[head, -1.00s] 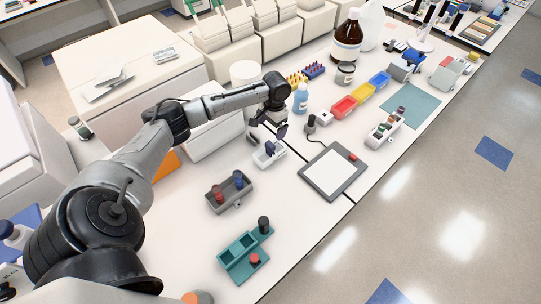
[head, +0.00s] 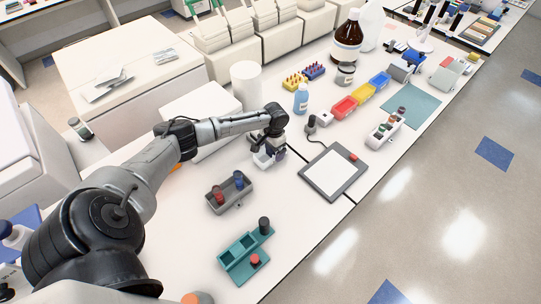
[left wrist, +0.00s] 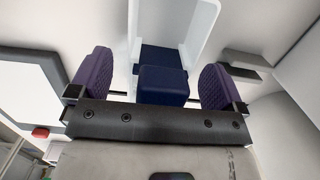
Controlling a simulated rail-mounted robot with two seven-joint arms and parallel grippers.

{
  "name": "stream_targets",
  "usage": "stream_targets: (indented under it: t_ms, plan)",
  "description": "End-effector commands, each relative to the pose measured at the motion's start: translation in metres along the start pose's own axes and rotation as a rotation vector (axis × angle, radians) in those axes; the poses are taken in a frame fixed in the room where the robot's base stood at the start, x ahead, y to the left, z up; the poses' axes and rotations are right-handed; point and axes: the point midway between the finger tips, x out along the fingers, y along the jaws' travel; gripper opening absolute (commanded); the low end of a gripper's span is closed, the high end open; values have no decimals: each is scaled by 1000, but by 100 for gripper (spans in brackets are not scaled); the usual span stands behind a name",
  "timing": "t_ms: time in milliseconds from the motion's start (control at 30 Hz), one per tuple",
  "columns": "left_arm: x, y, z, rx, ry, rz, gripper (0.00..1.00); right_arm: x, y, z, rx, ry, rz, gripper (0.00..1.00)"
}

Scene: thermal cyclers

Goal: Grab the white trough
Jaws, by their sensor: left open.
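The white trough (head: 262,161) stands on the bench, partly hidden by my left gripper in the head view. In the left wrist view the trough's white walls (left wrist: 203,25) rise around a dark blue block-shaped part (left wrist: 163,82). My left gripper (head: 270,154) is low over the trough. Its two purple finger pads (left wrist: 158,82) are apart, one on each side of the dark blue part. I cannot tell whether they touch it. My right gripper is not in view.
A grey holder with red and blue-topped items (head: 229,194) stands nearer. A grey-framed pad (head: 333,172) lies right of the trough. A blue bottle (head: 301,99) and a white cylinder (head: 246,85) stand behind. A teal rack (head: 240,262) is in front.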

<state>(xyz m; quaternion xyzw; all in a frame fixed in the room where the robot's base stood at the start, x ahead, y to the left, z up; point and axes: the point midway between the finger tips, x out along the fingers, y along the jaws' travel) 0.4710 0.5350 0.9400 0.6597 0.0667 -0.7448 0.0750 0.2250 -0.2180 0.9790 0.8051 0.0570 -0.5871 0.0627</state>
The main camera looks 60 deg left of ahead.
Motion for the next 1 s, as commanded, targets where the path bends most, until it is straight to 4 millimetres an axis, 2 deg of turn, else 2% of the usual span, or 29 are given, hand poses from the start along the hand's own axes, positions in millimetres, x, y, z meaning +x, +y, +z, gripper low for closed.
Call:
stream_targets:
  t_ms: [333, 900, 1000]
  plan:
    - [5, 0, 0, 1, 0, 0, 96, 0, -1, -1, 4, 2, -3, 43]
    - [5, 0, 0, 1, 0, 0, 41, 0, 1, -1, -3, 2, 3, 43]
    - [5, 0, 0, 0, 1, 0, 41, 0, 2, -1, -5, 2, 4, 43]
